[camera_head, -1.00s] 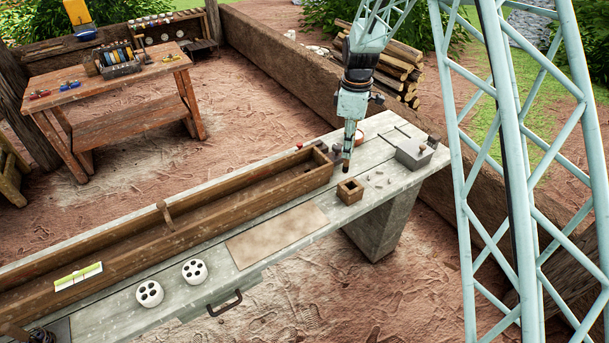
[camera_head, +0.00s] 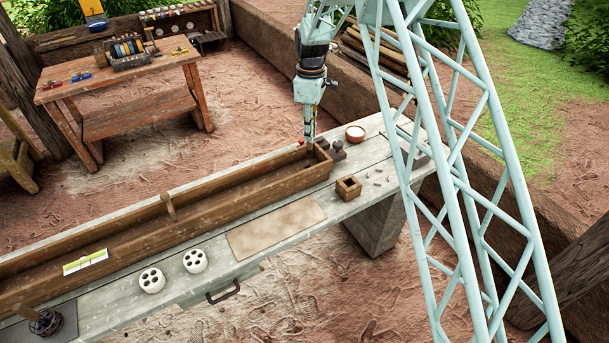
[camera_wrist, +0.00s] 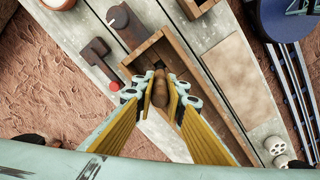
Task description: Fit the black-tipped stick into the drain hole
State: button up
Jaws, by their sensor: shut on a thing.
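My gripper (camera_head: 309,136) points down over the right end of the long wooden trough (camera_head: 225,213). In the wrist view, my gripper's yellow-sided fingers (camera_wrist: 166,98) are shut on a brown wooden stick (camera_wrist: 160,92) with a black tip (camera_wrist: 159,66). The stick is over the trough's end, near its end wall (camera_wrist: 142,50). I cannot tell how far the tip is above or inside the trough. The drain hole cannot be made out; the stick and fingers cover part of the trough floor.
Dark fittings (camera_head: 338,150) stand just beyond the trough's end, with a red-tipped lever (camera_wrist: 98,53) beside them. A small square wooden box (camera_head: 348,188) and a reddish bowl (camera_head: 355,133) are close by. Two white holed pieces (camera_head: 194,261) lie on the bench front.

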aim_at(309, 154)
jog(key=shift+a, duration=0.15)
jog(key=shift+f, duration=3.15)
jog(key=shift+f, duration=1.85)
jog(key=shift+f, duration=0.15)
jog(key=o, duration=0.6)
jog(key=shift+o, duration=0.9)
jog(key=shift+r+p, duration=0.2)
jog(key=shift+p, duration=0.1)
